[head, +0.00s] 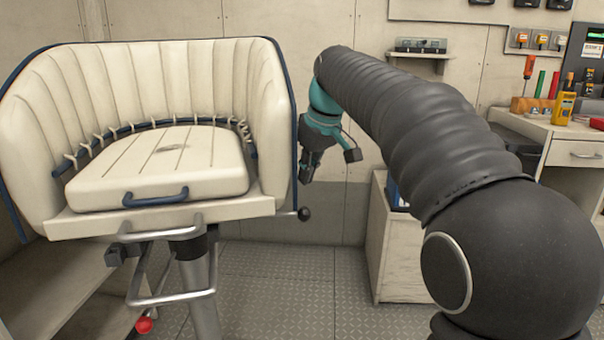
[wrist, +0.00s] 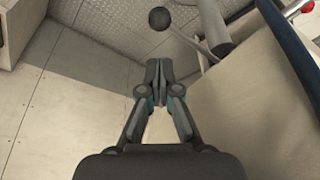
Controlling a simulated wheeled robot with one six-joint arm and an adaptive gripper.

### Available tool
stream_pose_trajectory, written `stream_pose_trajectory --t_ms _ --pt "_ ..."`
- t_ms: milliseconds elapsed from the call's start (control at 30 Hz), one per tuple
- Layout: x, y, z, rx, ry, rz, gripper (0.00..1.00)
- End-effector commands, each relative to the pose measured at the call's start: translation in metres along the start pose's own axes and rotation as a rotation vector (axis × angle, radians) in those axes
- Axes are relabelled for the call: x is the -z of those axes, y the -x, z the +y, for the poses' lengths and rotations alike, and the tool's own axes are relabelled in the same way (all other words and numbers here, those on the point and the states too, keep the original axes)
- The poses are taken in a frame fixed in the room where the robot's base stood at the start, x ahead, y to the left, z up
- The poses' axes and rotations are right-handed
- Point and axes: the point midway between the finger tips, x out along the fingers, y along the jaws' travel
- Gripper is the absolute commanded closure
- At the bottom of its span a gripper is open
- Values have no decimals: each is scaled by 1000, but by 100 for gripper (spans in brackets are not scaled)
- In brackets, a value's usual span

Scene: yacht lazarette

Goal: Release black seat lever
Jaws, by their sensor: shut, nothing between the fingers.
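The black seat lever has a round black knob (head: 303,214) on a thin metal rod. It sticks out from under the right side of the cream padded seat (head: 160,166). In the wrist view the knob (wrist: 159,18) is at the top, beyond my fingertips, and its rod runs down to the right. My gripper (head: 307,172) points down beside the seat's right edge, above the knob in the head view. In the wrist view my gripper (wrist: 159,72) has its fingertips together with nothing between them. The fingers look apart from the lever.
A red knob (head: 144,325) hangs low on the seat's metal frame, near the pedestal (head: 199,290). The seat's blue-trimmed side (head: 288,130) stands close to my gripper. A cabinet (head: 395,255) and a workbench with tools are at right. Metal floor (head: 290,305) lies open between.

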Motion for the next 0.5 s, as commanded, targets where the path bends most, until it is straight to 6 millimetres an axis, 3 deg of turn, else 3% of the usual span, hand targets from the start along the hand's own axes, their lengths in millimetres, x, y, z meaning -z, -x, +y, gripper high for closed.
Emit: stream_pose_trajectory --t_ms 33,133,500 --pt "2 11 0 0 0 0 100" --pt "2 17 0 0 1 0 100" --pt "2 16 -2 1 3 0 100"
